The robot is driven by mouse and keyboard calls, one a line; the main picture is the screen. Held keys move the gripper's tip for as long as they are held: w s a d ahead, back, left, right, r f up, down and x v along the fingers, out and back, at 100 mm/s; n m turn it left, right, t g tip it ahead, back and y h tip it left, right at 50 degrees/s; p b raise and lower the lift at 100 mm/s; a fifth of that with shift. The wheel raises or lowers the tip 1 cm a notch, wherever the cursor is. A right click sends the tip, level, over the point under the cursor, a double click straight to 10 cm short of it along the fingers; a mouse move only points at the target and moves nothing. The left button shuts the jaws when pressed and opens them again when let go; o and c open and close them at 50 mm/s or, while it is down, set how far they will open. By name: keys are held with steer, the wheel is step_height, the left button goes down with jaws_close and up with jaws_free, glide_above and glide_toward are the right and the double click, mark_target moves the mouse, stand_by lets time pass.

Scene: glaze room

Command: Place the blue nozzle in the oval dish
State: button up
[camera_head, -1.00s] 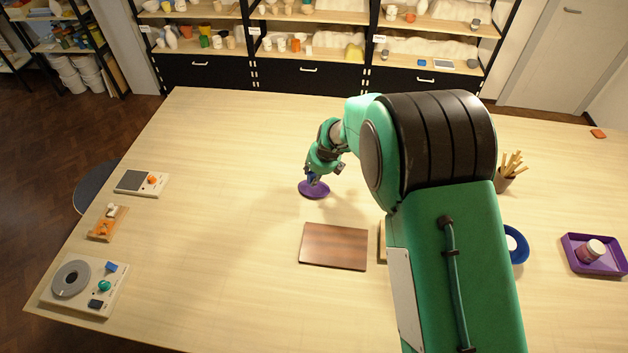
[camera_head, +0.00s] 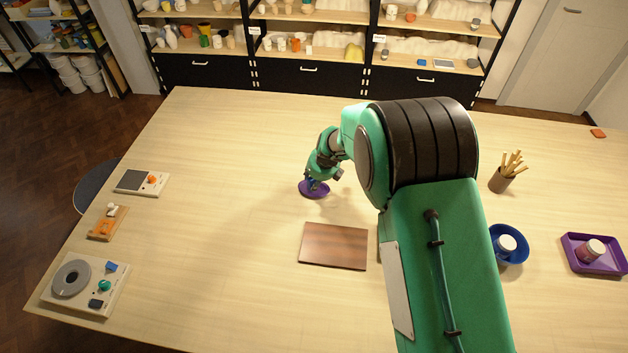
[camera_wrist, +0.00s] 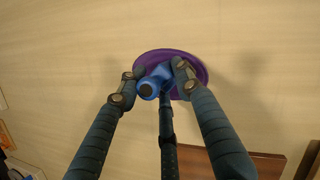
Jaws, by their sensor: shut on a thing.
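The blue nozzle (camera_wrist: 152,84) is between the fingertips of my gripper (camera_wrist: 157,76) in the wrist view, and the gripper is shut on it. Right behind the nozzle is the purple oval dish (camera_wrist: 196,67). In the head view the dish (camera_head: 305,191) lies on the table beyond the wooden board, with my gripper (camera_head: 316,182) right over it. The nozzle is hard to make out in the head view. I cannot tell whether it touches the dish.
A brown board (camera_head: 333,246) lies in front of the dish. To the right are a blue bowl (camera_head: 521,256) with a jar, a purple tray (camera_head: 609,267) with a jar, and a cup of sticks (camera_head: 502,181). Devices line the left edge. The table left of the dish is clear.

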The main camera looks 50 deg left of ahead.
steer(key=shift+f, duration=0.3)
steer(key=o, duration=1.2)
steer(key=shift+c, duration=0.2)
steer(key=shift+r, duration=0.1)
steer(key=shift+r, duration=0.45)
steer(key=v, duration=1.1)
steer(key=shift+d+r, duration=0.25)
